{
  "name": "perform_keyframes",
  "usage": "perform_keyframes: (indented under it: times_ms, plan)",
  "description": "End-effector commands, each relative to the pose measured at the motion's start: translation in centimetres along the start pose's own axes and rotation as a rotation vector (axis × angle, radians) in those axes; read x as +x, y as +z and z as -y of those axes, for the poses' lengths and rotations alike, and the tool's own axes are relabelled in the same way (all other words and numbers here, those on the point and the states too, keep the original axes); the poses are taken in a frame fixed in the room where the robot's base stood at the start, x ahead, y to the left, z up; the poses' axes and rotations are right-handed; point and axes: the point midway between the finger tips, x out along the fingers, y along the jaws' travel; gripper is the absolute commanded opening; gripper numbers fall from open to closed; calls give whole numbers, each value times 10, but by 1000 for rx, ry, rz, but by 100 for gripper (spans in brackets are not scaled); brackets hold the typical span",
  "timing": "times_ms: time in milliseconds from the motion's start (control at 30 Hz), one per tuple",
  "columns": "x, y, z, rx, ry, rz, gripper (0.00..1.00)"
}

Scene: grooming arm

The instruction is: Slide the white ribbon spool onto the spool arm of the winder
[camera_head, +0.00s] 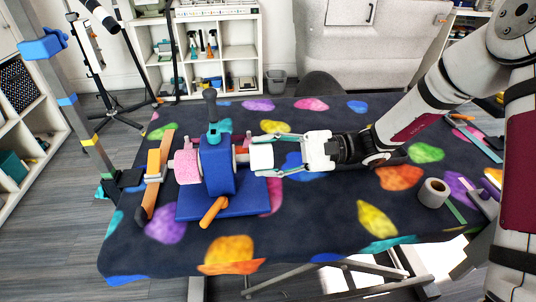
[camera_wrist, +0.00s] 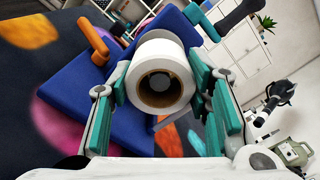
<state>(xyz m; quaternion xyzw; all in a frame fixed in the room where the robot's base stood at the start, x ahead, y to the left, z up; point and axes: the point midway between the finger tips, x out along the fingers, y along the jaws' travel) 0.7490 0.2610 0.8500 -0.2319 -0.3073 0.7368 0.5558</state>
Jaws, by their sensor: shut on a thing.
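The white ribbon spool (camera_head: 262,158) is held level between the teal fingers of my gripper (camera_head: 280,152), just right of the blue winder (camera_head: 217,166). In the wrist view the spool (camera_wrist: 160,62) faces me end-on, with a brown core and a grey round shape inside its bore. The winder's blue base (camera_head: 190,209) rests on the table, and it also shows in the wrist view (camera_wrist: 75,70). A short grey part of the spool arm (camera_head: 242,158) shows between the winder and the spool. I cannot tell how far it enters the bore.
A pink roll (camera_head: 187,167) is on the winder's left side, near an orange bar (camera_head: 153,180). An orange handle (camera_head: 212,212) sticks out in front. The patterned table (camera_head: 330,235) is clear in front.

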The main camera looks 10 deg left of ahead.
Motion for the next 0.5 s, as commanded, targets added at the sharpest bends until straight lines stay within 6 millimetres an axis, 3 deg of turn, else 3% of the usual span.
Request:
perform_keyframes:
  times_ms: [500]
  plan:
    - [23, 0, 0, 0, 0, 1, 17]
